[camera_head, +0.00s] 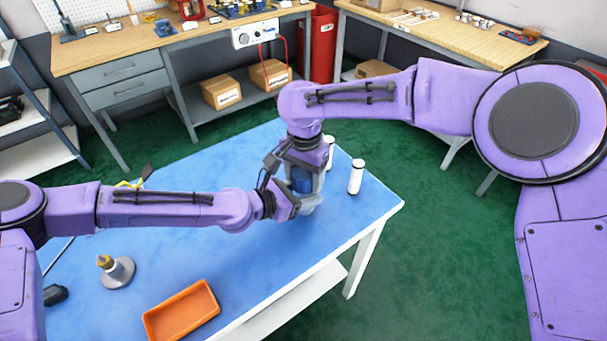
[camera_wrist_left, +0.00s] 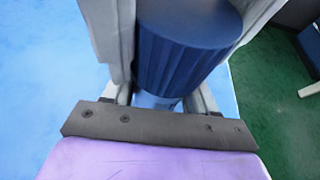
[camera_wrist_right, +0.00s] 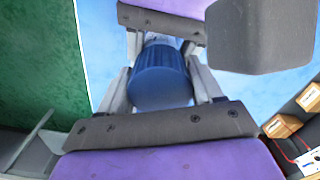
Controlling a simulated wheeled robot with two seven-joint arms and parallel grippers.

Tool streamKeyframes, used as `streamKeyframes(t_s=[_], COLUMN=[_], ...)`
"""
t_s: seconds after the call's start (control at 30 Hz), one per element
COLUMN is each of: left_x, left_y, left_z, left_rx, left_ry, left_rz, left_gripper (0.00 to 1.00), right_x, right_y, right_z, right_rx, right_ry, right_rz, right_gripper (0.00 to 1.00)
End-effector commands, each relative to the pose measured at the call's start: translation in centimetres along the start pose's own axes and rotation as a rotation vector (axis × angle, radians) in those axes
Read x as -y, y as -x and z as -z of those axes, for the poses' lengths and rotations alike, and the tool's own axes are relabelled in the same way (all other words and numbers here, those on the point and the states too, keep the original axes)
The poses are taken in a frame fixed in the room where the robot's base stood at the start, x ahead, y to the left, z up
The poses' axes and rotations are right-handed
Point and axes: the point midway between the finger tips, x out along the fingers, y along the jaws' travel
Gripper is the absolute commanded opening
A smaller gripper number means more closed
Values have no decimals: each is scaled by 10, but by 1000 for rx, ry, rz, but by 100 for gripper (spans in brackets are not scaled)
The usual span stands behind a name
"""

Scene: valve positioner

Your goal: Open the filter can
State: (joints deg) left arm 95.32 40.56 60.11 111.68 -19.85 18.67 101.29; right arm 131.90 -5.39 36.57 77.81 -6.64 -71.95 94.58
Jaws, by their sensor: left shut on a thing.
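The filter can (camera_head: 302,180) stands on the blue tabletop near its right part, with a ribbed blue lid and a paler lower body. The lid shows large in the left wrist view (camera_wrist_left: 182,55) and in the right wrist view (camera_wrist_right: 160,78). My left gripper (camera_head: 290,202) reaches in from the left and is shut on the can's body, below the lid; its fingertips are largely hidden. My right gripper (camera_head: 303,168) points down from above, its fingers on both sides of the lid. They look open, with small gaps beside the lid.
Two white bottles (camera_head: 356,177) (camera_head: 330,150) stand just right of and behind the can. An orange tray (camera_head: 180,312) lies at the front edge. A yellow-tipped part on a grey disc base (camera_head: 117,273) stands at left. The table's middle front is clear.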

Motion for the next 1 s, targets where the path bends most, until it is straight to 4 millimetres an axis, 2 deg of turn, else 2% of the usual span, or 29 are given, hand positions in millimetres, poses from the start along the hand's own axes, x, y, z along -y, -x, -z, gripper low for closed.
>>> streamKeyframes(t_s=[0.07,0.3,0.53,0.57,0.63,0.87,1.0], left_x=[-1,-1,-1,-1,-1,0,0], left_y=[0,0,0,0,0,0,0], left_z=[0,0,0,0,0,0,0], left_rx=[0,0,0,0,0,1,0], left_ry=[1,2,2,2,2,1,1], left_rz=[-2,-2,-3,-3,-3,-1,0], left_gripper=[0,0,0,0,0,0,0], right_x=[0,0,0,0,0,0,1], right_y=[0,0,1,1,1,2,22], right_z=[0,0,1,1,1,0,0], right_rx=[-1,-1,-1,-1,-1,-1,-4], right_ry=[17,289,299,298,298,297,298], right_rz=[-1,0,0,0,0,1,4], right_gripper=[29,29,29,68,91,91,91])
